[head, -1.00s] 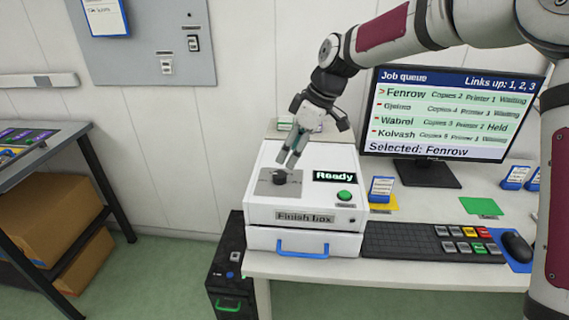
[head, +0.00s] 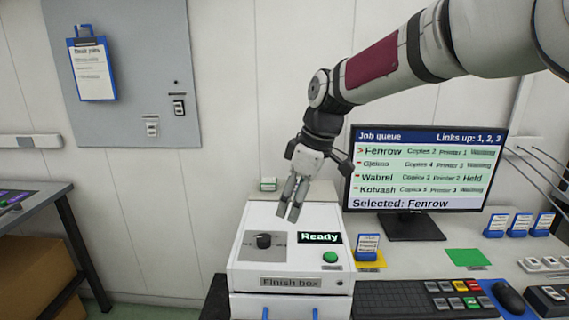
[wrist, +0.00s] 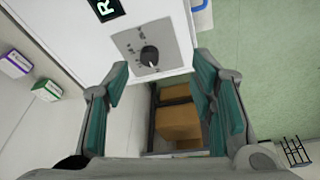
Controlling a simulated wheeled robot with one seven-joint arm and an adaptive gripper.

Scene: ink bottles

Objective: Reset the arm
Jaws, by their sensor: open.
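My gripper (head: 288,212) is open and empty. In the head view it hangs fingers down above the back part of the white finish box (head: 244,272), apart from the black knob (head: 263,241) on its top. In the wrist view the two teal-padded fingers (wrist: 160,95) stand wide apart, with the knob (wrist: 149,55) and its grey dial plate beyond them. The box's display reads Ready, and a green button (head: 330,257) sits below it. My arm reaches in from the upper right.
A monitor (head: 420,172) showing the job queue stands right of my gripper. A grey wall panel (head: 150,75) with a clipboard is at the upper left. The wall space between is clear.

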